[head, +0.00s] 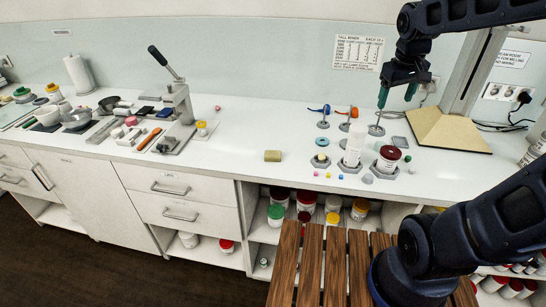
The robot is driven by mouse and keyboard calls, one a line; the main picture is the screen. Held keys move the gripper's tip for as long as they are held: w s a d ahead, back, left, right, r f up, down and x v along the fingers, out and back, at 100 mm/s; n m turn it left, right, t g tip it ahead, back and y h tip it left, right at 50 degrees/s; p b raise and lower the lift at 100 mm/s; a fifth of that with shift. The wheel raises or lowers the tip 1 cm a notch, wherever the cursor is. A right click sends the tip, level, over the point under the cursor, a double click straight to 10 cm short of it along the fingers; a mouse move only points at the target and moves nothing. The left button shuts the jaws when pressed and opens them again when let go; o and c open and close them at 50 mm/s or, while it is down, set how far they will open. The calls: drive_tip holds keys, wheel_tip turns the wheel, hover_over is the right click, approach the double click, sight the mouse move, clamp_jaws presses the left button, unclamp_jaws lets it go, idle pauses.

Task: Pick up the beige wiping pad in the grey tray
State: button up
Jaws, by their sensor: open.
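My gripper (397,97) hangs at the upper right with its two green-tipped fingers apart and nothing between them. It is over the back right of the white counter. A small beige-yellow block (272,156) lies on the counter left of the gripper, apart from other things; it looks like a pad, and I see no tray around it. Grey trays (103,133) with small items lie further left, near the lever press. The items in them are too small to tell whether one is a beige wiping pad.
The lever press (178,105) stands left of centre. Below my gripper are small stands (376,130), a white bottle (355,143) and a dark-red-lidded jar (388,158). A slatted wooden surface (310,265) is in front. The counter between press and stands is mostly clear.

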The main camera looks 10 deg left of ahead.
drive_tip(key=w+a+f+n+g, duration=0.1)
drive_tip(key=w+a+f+n, duration=0.1)
drive_tip(key=w+a+n, duration=0.5)
drive_tip(key=n+g+h, duration=0.1)
drive_tip(key=n+h, duration=0.3)
drive_tip(key=n, duration=0.3)
approach(273, 154)
drive_tip(key=f, duration=0.1)
drive_tip(key=w+d+f, duration=0.1)
drive_tip(key=f, duration=0.1)
drive_tip(key=shift+d, duration=0.3)
drive_tip(key=shift+s+a+x, duration=0.1)
drive_tip(key=shift+s+x, duration=0.05)
drive_tip(key=shift+x, duration=1.15)
drive_tip(key=shift+s+a+x, duration=0.15)
drive_tip(key=shift+x, duration=1.2)
drive_tip(key=shift+f, duration=0.1)
drive_tip(key=shift+c, duration=0.4)
drive_tip(key=c, duration=1)
